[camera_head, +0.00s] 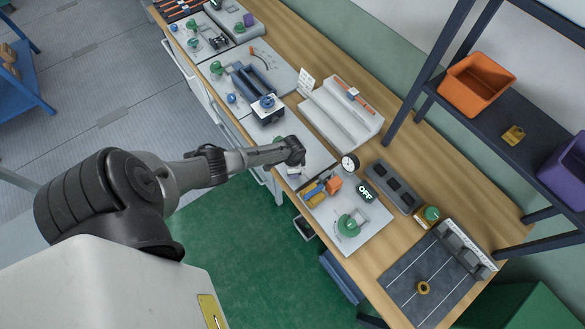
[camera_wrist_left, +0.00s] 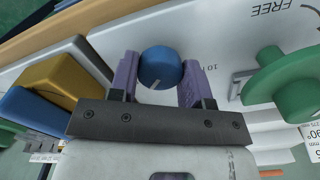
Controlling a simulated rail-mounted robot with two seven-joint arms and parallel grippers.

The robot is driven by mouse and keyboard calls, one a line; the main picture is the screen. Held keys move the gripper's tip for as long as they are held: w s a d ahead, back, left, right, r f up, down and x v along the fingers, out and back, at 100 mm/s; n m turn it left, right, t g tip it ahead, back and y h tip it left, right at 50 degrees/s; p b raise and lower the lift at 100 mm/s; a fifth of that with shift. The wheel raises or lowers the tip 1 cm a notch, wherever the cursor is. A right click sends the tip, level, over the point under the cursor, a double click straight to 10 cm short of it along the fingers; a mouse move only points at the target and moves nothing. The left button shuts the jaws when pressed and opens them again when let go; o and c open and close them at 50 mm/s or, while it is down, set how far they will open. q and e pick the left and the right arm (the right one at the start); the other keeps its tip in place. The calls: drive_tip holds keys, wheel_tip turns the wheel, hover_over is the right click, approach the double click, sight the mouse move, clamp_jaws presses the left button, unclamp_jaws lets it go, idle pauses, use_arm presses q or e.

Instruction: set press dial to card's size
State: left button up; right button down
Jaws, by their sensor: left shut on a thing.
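My left gripper (camera_head: 293,168) reaches over the light plate on the bench; the dial under it is hidden in the head view. In the left wrist view my left gripper (camera_wrist_left: 160,82) has its two purple fingers on either side of a round blue dial (camera_wrist_left: 158,66), shut on it. A pale pointer mark shows on the dial's lower edge, and a "10" is printed on the white panel (camera_wrist_left: 215,45) beside it. A white card (camera_head: 307,82) stands on the bench behind; its writing is too small to read. My right gripper is not in view.
A green knob (camera_wrist_left: 285,80) stands close right of the gripper, near the word "FREE". Yellow (camera_wrist_left: 65,82) and blue (camera_wrist_left: 35,110) blocks lie close left. A round gauge (camera_head: 349,163) and an "OFF" display (camera_head: 365,192) stand nearby. A dark shelf with bins overhangs the bench's right side.

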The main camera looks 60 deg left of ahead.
use_arm(q)
drive_tip(key=o, duration=0.9)
drive_tip(key=shift+o, duration=0.2)
drive_tip(key=shift+r, duration=0.45)
wheel_tip(320, 180, up, 13)
drive_tip(key=p, duration=0.1)
drive_tip(key=shift+p, duration=0.4)
